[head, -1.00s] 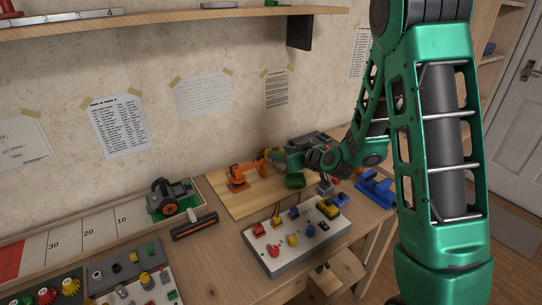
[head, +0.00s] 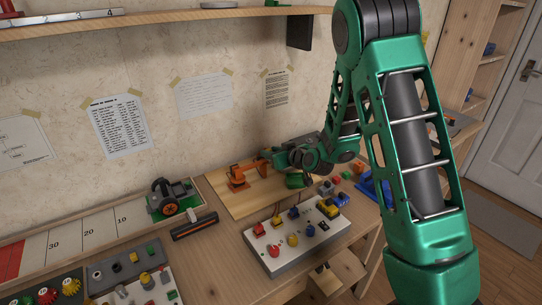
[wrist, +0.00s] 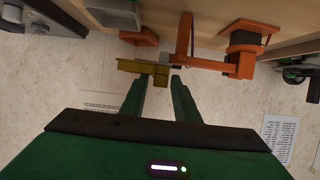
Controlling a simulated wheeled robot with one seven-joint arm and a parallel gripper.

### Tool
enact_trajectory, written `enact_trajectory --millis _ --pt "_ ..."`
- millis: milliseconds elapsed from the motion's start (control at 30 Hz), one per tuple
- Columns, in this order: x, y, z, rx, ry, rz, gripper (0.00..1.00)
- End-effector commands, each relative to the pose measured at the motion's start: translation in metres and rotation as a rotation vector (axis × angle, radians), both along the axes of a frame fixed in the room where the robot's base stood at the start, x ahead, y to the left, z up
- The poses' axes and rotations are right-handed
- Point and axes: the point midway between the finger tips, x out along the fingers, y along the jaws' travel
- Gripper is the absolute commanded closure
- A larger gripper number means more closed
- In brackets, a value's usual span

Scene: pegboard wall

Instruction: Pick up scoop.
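My gripper (head: 272,155) is beside the end of an orange jointed toy arm (head: 238,178) on a wooden board. In the wrist view my two green fingers (wrist: 162,85) are apart. A dark green tub-like piece (head: 296,181) sits below my gripper in the head view.
A white board with coloured blocks (head: 275,262) stands at the front. A blue holder (head: 368,187) is at right, partly behind my arm. The wall is close behind the gripper.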

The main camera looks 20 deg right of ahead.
Motion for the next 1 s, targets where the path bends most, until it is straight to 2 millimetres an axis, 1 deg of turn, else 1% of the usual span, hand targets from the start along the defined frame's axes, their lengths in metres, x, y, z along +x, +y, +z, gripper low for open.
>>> enact_trajectory --millis 33,100,400,567,733,867,1000 --pt "0.000 0.000 0.000 0.000 0.000 0.000 0.85" --pt "0.000 0.000 0.000 0.000 0.000 0.000 1.00" --pt "0.000 0.000 0.000 0.000 0.000 0.000 1.00" --pt "0.000 0.000 0.005 0.002 -0.001 0.001 1.00" --pt "0.000 0.000 0.021 0.000 -0.003 0.000 1.00" --pt "0.000 0.000 0.044 0.000 -0.006 0.002 1.00" --pt "-0.019 0.029 0.062 0.002 -0.004 0.007 1.00"
